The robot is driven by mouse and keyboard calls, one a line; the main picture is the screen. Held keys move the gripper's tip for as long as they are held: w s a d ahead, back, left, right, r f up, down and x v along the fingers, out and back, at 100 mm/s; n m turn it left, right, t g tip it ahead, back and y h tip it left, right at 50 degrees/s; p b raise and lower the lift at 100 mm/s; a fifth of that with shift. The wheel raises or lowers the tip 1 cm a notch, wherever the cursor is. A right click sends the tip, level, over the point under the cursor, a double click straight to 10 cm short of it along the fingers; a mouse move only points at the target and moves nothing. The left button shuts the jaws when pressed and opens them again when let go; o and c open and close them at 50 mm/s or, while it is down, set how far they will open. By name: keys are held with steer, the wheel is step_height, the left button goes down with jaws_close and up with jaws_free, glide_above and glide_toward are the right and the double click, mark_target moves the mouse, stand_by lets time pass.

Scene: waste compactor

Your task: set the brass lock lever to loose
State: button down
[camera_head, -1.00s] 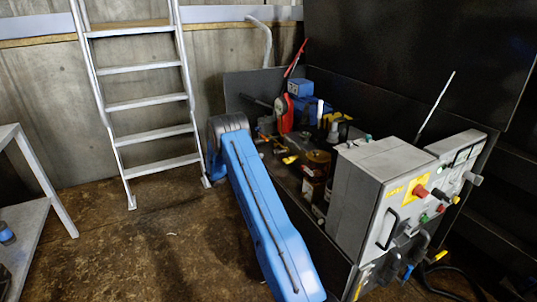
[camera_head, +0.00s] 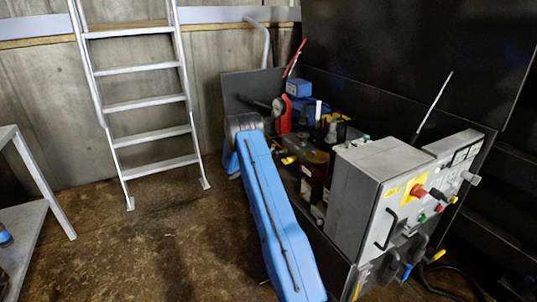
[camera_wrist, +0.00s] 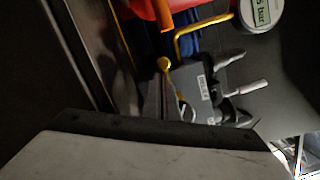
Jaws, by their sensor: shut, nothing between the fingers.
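In the wrist view a small brass-coloured round knob (camera_wrist: 164,64) on a thin stem shows near the middle, beside a dark block (camera_wrist: 190,75) with a small white label. It looks like the brass lock lever; its setting cannot be read. My gripper (camera_wrist: 160,126) shows as a broad pale body with a dark front edge across the bottom of the wrist view. It is shut and empty. The knob lies beyond its dark edge, apparently apart from it. In the head view my gripper is hidden behind my blue arm, and I cannot pick out the lever for certain.
A grey control box (camera_head: 375,190) with knobs stands right of my arm. A red-handled lever (camera_head: 294,58) rises behind.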

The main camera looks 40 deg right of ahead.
steer(key=shift+w+d+r+m, duration=0.15)
steer(key=shift+w+r+m, duration=0.2)
steer(key=shift+r+m, duration=0.15)
